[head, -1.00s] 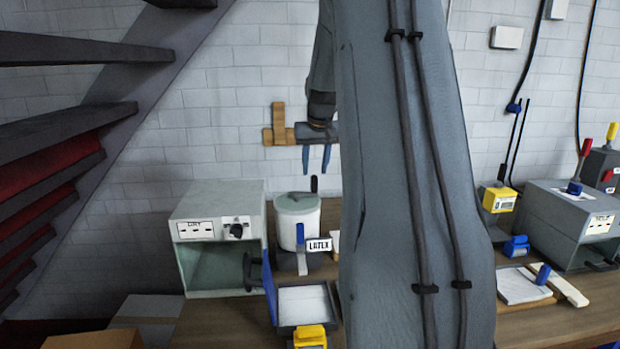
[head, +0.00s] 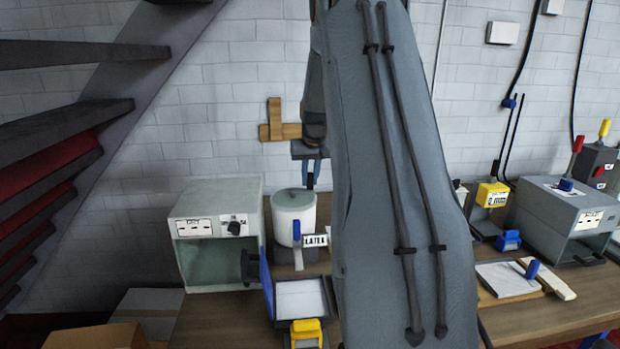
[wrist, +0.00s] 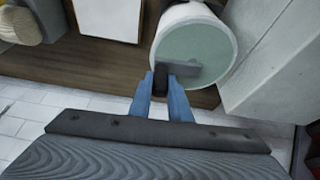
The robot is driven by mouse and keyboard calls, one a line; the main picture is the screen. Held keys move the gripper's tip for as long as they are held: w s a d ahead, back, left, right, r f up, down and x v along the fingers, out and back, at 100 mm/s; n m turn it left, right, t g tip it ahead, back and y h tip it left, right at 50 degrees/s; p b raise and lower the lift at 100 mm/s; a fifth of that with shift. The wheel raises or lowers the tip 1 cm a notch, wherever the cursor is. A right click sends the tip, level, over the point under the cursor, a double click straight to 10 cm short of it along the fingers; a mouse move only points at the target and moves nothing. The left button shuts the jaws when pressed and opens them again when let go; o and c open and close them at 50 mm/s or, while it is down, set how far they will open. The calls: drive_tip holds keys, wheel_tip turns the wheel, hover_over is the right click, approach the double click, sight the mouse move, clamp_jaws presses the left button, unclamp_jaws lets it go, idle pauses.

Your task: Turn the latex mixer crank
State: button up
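The latex mixer is a white pot with a pale green top (head: 294,199) on the bench, left of my arm in the head view. Its top also shows in the wrist view (wrist: 193,52). A grey crank arm (wrist: 184,69) lies across the top and ends in an upright dark crank handle (wrist: 160,76) near the rim. My gripper (wrist: 160,84) has blue fingers on either side of this handle, and the handle fills the gap between them.
A grey box machine (head: 219,241) stands close left of the pot. A LATEX sign (head: 315,240) and a tray (head: 301,299) are in front. A wooden bracket (head: 276,124) is on the wall behind. More machines (head: 563,218) stand at the right.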

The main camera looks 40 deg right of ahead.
drive_tip(key=shift+s+a+m+b, duration=0.1)
drive_tip(key=shift+m+b, duration=0.2)
drive_tip(key=shift+b, duration=0.05)
clamp_jaws()
drive_tip(key=m+b, duration=0.1)
drive_tip(key=s+m+h+b, duration=0.1)
drive_tip(key=b, duration=0.1)
drive_tip(key=shift+a+f+m+g, duration=0.15)
drive_tip(key=shift+a+m+g, duration=0.25)
drive_tip(key=m+b, duration=0.1)
drive_tip(key=b, duration=0.1)
drive_tip(key=s+a+m+g+b, duration=0.1)
drive_tip(key=m+b, duration=0.1)
drive_tip(key=b, duration=0.1)
drive_tip(key=shift+a+f+m+h, duration=0.1)
drive_tip(key=shift+a+m+h, duration=0.1)
drive_tip(key=shift+m+h, duration=0.15)
drive_tip(key=m+b, duration=0.1)
drive_tip(key=a+m+g+b, duration=0.1)
drive_tip(key=b, duration=0.1)
drive_tip(key=shift+s+m+h, duration=0.15)
drive_tip(key=shift+m+h, duration=0.1)
drive_tip(key=shift+s+a+r+m+g+b, duration=0.15)
drive_tip(key=shift+a+m+g+b, duration=0.2)
drive_tip(key=shift+m+b, duration=0.35)
drive_tip(key=shift+s+a+r+m+g+b, duration=0.1)
drive_tip(key=shift+a+m+g+b, duration=0.15)
drive_tip(key=shift+a+m+b, duration=0.4)
drive_tip(key=shift+d+m, duration=0.2)
drive_tip(key=shift+m, duration=0.05)
